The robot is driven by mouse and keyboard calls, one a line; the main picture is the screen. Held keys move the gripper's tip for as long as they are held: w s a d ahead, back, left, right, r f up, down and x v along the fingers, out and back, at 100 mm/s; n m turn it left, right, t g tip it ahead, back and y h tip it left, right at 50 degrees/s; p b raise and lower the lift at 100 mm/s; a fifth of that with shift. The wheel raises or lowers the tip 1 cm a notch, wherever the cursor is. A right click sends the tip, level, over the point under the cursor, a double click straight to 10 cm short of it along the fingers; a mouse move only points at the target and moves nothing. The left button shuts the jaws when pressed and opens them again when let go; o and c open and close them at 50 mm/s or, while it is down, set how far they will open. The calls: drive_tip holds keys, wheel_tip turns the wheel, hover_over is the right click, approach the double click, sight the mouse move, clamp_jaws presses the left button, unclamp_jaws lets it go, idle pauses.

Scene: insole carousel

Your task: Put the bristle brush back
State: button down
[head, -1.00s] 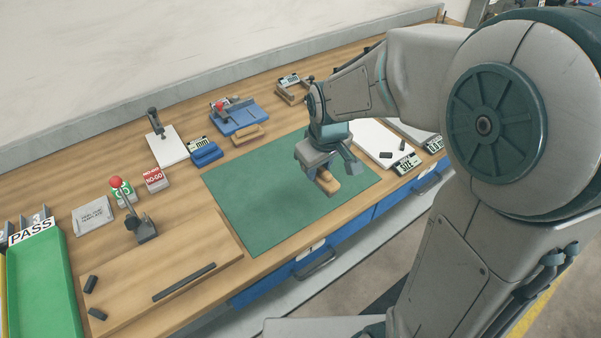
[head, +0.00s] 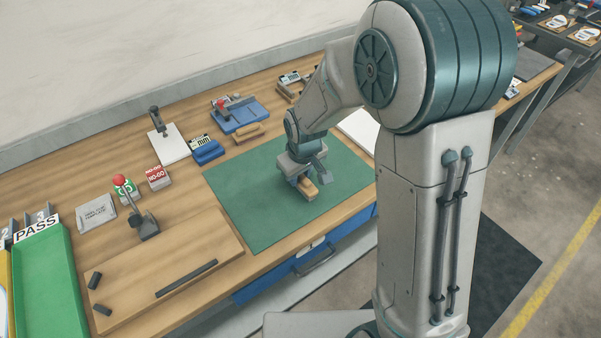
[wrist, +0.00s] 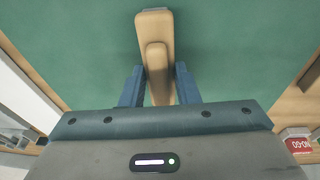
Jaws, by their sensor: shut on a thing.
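The bristle brush (head: 308,190) has a pale wooden back with a raised wooden grip. My gripper (head: 302,181) points down over the green mat (head: 240,200) and is shut on the brush. In the wrist view the brush (wrist: 154,24) extends beyond my gripper (wrist: 159,76), with one blue finger on each side of its raised grip. Its bristles are hidden. I cannot tell whether the brush touches the mat or hangs just above it.
Behind the mat are a wooden block (head: 248,133), a blue fixture (head: 240,117) and a blue gauge box (head: 208,152). A wooden board with a red-knobbed lever (head: 120,181) and a green PASS tray (head: 45,275) are at left. Most of the mat is clear.

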sight(303, 187)
drive_tip(key=shift+f, duration=0.25)
drive_tip(key=c, duration=1.1)
unclamp_jaws()
drive_tip(key=shift+r, duration=0.1)
drive_tip(key=shift+r, duration=0.1)
drive_tip(key=a+v, duration=0.1)
drive_tip(key=v, duration=1.1)
drive_tip(key=shift+s+d+r+m+t+h, duration=0.1)
drive_tip(key=shift+s+d+r+m, duration=0.35)
drive_tip(key=shift+s+d+m, duration=1.45)
drive_tip(key=shift+s+d+r+m+t+h, duration=0.1)
drive_tip(key=shift+s+d+r+m, duration=0.35)
drive_tip(key=shift+s+d, duration=2.8)
drive_tip(key=shift+s+d+r+m+t+h, duration=0.1)
drive_tip(key=shift+s+d+r+m, duration=0.7)
drive_tip(key=shift+s+d, duration=1.75)
